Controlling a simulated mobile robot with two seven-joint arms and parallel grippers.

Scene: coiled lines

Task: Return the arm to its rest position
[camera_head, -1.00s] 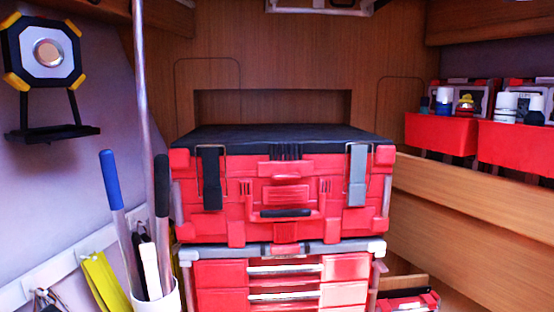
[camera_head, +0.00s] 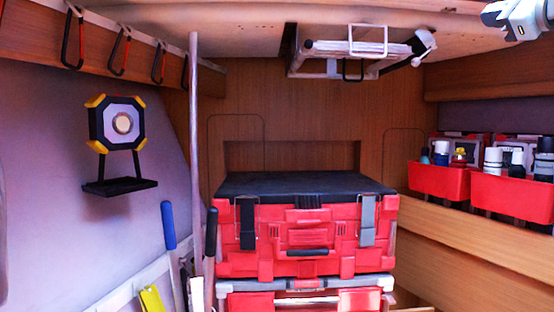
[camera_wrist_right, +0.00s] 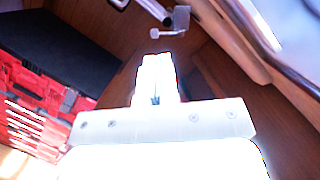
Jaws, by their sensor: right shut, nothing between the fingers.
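My right gripper (camera_head: 496,15) shows at the top right corner of the head view, partly cut off by the frame edge, raised near the ceiling and well above the red bins. In the right wrist view its white fingers (camera_wrist_right: 157,65) are together with nothing between them. They point toward the wooden wall, clear of the red tool boxes at the left. Glare washes out the gripper body. My left gripper is in neither view.
Stacked red tool boxes (camera_head: 300,240) with a black top (camera_head: 300,184) stand in the middle. Red bins (camera_head: 440,181) with bottles sit on the right shelf. A folded rack (camera_head: 360,50) hangs from the ceiling. A pole (camera_head: 194,130), work lamp (camera_head: 121,123) and hooks (camera_head: 119,50) are at the left.

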